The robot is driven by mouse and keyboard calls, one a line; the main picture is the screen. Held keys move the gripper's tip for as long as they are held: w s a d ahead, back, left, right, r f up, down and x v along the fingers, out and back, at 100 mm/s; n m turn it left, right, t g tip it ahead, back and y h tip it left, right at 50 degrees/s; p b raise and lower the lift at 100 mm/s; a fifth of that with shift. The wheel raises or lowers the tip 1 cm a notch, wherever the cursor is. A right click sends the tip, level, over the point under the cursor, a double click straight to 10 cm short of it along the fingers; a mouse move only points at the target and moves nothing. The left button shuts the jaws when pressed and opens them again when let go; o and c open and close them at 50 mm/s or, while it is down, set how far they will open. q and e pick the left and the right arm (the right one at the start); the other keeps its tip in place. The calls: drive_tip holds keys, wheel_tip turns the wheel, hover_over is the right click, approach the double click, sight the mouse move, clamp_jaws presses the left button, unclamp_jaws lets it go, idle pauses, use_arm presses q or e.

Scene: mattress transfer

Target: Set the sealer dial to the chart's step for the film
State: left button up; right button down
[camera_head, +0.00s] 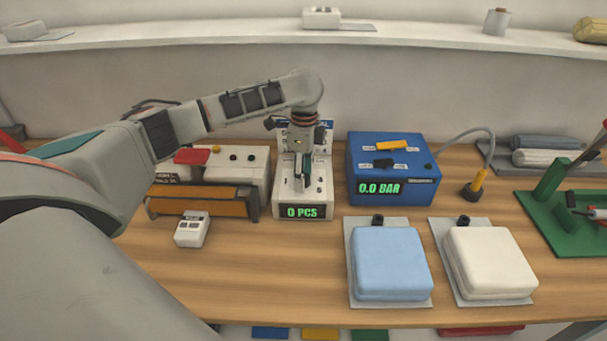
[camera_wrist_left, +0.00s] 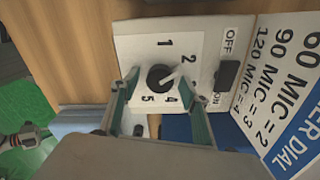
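The sealer dial is a black knob (camera_wrist_left: 160,78) with a pale pointer on a white panel (camera_wrist_left: 135,48). Numbers 1, 2, 4 and 5 show around it; 3 is not visible. The pointer aims right and slightly up, just below the 2. The chart (camera_wrist_left: 285,95) reads 60 MIC = 2, 90 MIC = 3, 120 MIC = 4. My left gripper (camera_wrist_left: 160,82) is open, its fingers apart on either side of the knob. In the head view my left gripper (camera_head: 302,178) hangs over the white box with a "0 PCS" display (camera_head: 304,211). My right gripper is out of view.
A white machine with an orange front bar (camera_head: 200,204) and a small white device (camera_head: 192,229) are at left. A blue "0.0 BAR" box (camera_head: 420,165) stands at right. A blue pad (camera_head: 388,262) and a white pad (camera_head: 490,260) lie in front. A green stand (camera_head: 565,225) is far right.

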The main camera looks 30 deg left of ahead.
use_arm(q)
wheel_tip(320, 180, up, 12)
drive_tip(key=shift+w, duration=0.15)
idle(0.5)
drive_tip(key=shift+a, duration=0.1)
idle(0.4)
